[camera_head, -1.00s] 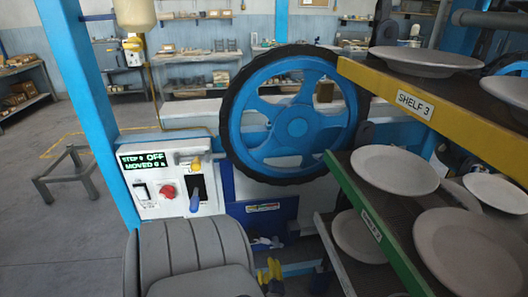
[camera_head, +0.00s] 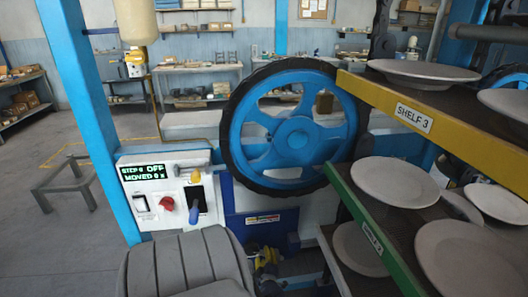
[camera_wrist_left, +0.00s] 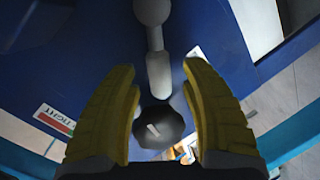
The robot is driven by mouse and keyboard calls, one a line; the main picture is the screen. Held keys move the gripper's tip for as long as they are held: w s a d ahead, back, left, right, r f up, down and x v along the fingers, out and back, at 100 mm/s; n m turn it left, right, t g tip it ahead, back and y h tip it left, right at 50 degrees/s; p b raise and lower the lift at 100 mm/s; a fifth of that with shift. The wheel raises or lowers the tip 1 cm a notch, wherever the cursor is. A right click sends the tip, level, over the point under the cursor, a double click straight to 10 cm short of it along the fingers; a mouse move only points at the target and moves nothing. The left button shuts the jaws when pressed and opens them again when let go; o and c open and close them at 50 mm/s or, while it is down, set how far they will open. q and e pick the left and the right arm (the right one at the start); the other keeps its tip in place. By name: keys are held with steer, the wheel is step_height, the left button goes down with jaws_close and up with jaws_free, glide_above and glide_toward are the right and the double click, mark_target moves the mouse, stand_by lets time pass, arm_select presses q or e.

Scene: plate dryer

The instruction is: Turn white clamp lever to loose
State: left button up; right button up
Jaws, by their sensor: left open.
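The white clamp lever (camera_wrist_left: 158,62) shows in the left wrist view, hanging from a round pale hub on a blue panel. Its free end lies between the tips of my left gripper (camera_wrist_left: 157,72), with a gap visible on both sides. The yellow fingers are open. A dark round knob (camera_wrist_left: 162,125) with a white mark shows between the fingers, lower in that view. In the head view my left gripper (camera_head: 264,256) is low in the middle, before the blue machine base below the wheel; I cannot make out the lever there. My right gripper is not in view.
A large blue wheel (camera_head: 292,141) with a black rim stands above the gripper. A control panel (camera_head: 167,193), its display showing OFF, stands to the left. Plate shelves (camera_head: 385,205) fill the right side. A label (camera_wrist_left: 57,118) sits left of the fingers on the blue panel.

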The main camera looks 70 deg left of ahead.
arm_select(q)
steer(key=shift+x, duration=0.85)
jaws_close()
